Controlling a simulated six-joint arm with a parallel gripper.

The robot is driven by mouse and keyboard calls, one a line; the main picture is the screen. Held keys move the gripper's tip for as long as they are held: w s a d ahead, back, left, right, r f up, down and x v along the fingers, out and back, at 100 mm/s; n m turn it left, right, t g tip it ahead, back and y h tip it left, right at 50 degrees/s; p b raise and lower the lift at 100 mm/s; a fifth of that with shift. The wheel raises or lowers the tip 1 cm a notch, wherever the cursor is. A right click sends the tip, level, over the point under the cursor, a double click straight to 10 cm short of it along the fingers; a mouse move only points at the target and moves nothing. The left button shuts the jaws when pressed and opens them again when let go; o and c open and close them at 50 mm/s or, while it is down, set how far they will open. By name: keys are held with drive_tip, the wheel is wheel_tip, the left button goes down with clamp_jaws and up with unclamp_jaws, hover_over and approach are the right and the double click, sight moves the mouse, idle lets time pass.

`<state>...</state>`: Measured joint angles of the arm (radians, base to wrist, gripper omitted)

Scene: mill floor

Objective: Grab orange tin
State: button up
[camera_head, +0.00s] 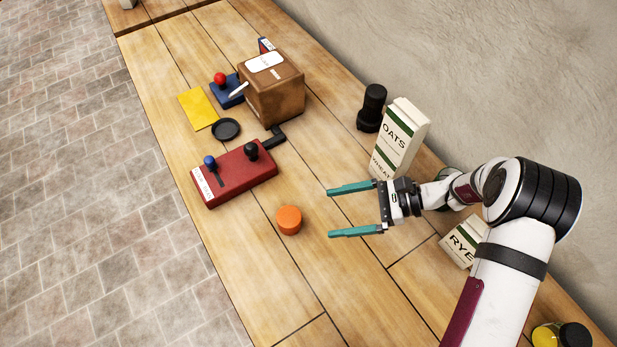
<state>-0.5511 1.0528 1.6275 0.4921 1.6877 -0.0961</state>
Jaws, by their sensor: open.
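The orange tin (289,220) is a small round can with a flat top. It sits on the wooden bench, near the middle of the view. My gripper (330,212) has two teal fingers pointing left toward the tin. The fingers are spread apart with nothing between them. The tin is just left of the fingertips, apart from them, and roughly in line with the lower finger. How high the gripper is above the bench is hard to tell.
A red box with knobs (235,175) lies left of the tin. Behind my gripper stand an oats carton (402,135) and a black cylinder (371,108). A rye carton (461,244) is near my arm. A brown box (273,92) is farther back. Bench around the tin's front is clear.

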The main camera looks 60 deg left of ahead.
sight(289, 221)
drive_tip(key=x, duration=1.5)
drive_tip(key=shift+w+a+f, duration=0.15)
drive_tip(key=shift+w+f, duration=0.05)
drive_tip(key=shift+f, duration=0.25)
drive_tip(key=c, duration=1.5)
